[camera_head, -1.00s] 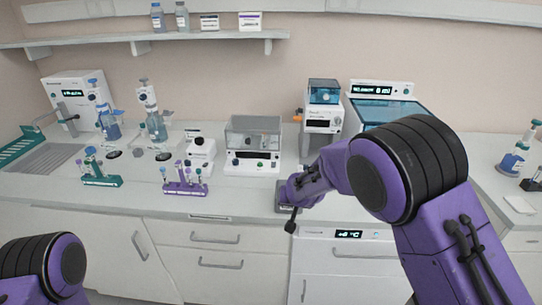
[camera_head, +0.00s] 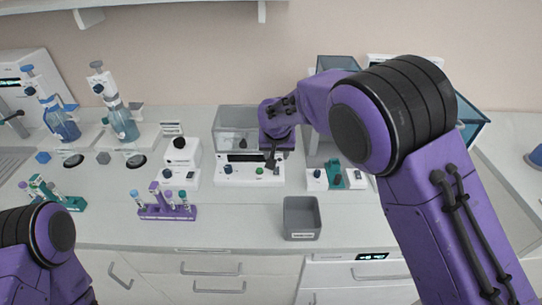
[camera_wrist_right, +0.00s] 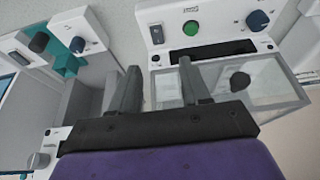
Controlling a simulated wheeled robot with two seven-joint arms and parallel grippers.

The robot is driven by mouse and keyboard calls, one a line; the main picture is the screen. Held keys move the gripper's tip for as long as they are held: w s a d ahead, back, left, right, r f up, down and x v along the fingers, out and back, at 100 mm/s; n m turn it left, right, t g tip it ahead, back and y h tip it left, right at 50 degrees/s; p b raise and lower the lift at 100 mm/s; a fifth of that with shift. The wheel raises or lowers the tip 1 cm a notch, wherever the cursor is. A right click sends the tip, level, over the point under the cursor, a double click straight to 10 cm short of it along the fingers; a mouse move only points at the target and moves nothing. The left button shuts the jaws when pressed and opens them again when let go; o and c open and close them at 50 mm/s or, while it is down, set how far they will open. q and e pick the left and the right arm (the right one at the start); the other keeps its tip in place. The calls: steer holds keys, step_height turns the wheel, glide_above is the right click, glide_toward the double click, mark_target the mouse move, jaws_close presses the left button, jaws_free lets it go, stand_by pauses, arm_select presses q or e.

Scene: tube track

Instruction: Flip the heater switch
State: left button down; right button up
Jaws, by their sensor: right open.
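The likely heater is a white bench unit (camera_head: 220,180) with a clear cover, a dark display, a blue knob and a green button (camera_head: 260,170). It appears upside down in the right wrist view, with the green button (camera_wrist_right: 190,28), blue knob (camera_wrist_right: 257,20) and a small black rocker-like switch (camera_wrist_right: 157,35) on its front panel. My right gripper (camera_head: 271,162) is open and empty, in front of the unit's right end. In the right wrist view its fingertips (camera_wrist_right: 157,68) point toward the black switch, apparently without touching it. My left gripper is out of view.
Right of the unit is a white-and-teal device (camera_head: 335,178) with knobs. A grey open bin (camera_head: 303,222) stands in front. A purple tube rack (camera_head: 167,211) and a small white instrument (camera_head: 181,157) are to the left. Clear counter lies between the rack and bin.

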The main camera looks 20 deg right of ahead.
steer(key=p, duration=0.3)
glide_above(276, 170)
steer(key=s, duration=0.3)
steer(key=f, duration=0.6)
steer(key=shift+a, duration=0.3)
steer(key=w+f, duration=0.2)
steer(key=f, duration=0.1)
steer(key=shift+w+d+f, duration=0.1)
steer(key=shift+w+d, duration=0.1)
steer(key=shift+w, duration=0.05)
steer(key=shift+s+r, duration=0.2)
steer(key=shift+s, duration=0.1)
steer(key=shift+s+r, duration=0.1)
steer(key=c, duration=0.3)
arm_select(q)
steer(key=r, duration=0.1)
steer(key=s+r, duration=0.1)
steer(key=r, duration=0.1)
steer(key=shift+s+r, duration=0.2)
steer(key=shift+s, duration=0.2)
arm_select(e)
jaws_close()
